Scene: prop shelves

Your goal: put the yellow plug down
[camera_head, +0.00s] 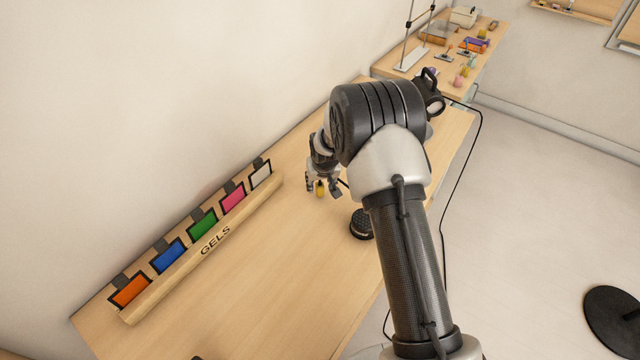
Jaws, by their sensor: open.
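The yellow plug (320,188) is a small yellow piece at the wooden table's surface, right of the gel rack's far end. My gripper (322,187) is just above and around it, with its fingers apart. The plug shows between the fingertips, and its upper part is hidden by the gripper. I cannot tell whether the fingers touch it. My arm covers part of the table behind.
The GELS rack (205,248) with several coloured gels stands along the wall side. A round black object (361,224) sits near the table's right edge. A black lamp (430,100) and cable are beyond my arm. The front of the table (270,300) is mostly clear.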

